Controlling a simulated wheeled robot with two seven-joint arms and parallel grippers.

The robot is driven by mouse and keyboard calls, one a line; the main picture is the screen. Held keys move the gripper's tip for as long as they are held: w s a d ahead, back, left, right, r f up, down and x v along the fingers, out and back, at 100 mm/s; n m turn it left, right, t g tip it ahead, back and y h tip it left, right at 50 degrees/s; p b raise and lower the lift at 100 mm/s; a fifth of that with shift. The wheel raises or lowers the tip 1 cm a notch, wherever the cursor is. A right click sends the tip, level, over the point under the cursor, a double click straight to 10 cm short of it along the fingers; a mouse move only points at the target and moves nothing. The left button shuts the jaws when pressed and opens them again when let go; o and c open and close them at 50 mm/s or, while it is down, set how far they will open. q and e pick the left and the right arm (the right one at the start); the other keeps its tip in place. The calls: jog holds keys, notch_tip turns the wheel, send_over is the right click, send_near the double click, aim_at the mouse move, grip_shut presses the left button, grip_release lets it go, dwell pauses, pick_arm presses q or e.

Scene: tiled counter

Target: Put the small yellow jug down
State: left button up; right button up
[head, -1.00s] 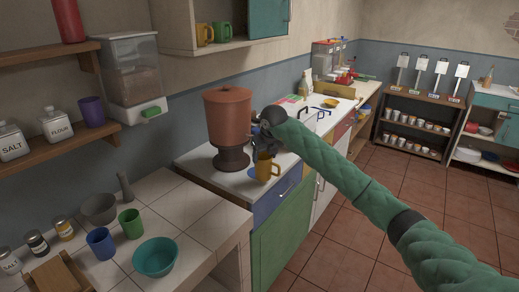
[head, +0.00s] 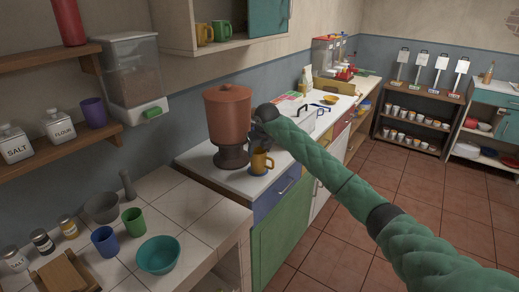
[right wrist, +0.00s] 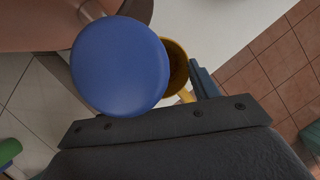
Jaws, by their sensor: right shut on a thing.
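The small yellow jug (head: 262,162) is at the front edge of the white counter (head: 238,180), just right of the terracotta dispenser (head: 228,117). My right gripper (head: 260,147) is at the jug and shut on it. In the right wrist view the jug (right wrist: 179,68) is partly hidden behind a round blue disc (right wrist: 118,65), and a finger shows beside its handle. I cannot tell whether the jug's base touches the counter. My left gripper is in neither view.
The dispenser stands close to the jug. Nearer, a tiled counter (head: 205,205) holds a teal bowl (head: 158,254), a blue cup (head: 104,241), a green cup (head: 133,221) and a grey mortar (head: 101,207).

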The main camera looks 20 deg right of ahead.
jog(key=shift+a, duration=0.1)
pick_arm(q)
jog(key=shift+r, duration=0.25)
pick_arm(e)
jog(key=shift+f, duration=0.1)
jog(key=o, duration=1.4)
jog(key=shift+c, duration=0.2)
pick_arm(q)
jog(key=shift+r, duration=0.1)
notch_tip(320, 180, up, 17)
jog(key=b, duration=0.4)
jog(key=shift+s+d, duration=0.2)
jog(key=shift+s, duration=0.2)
pick_arm(e)
jog(key=v, duration=1.2)
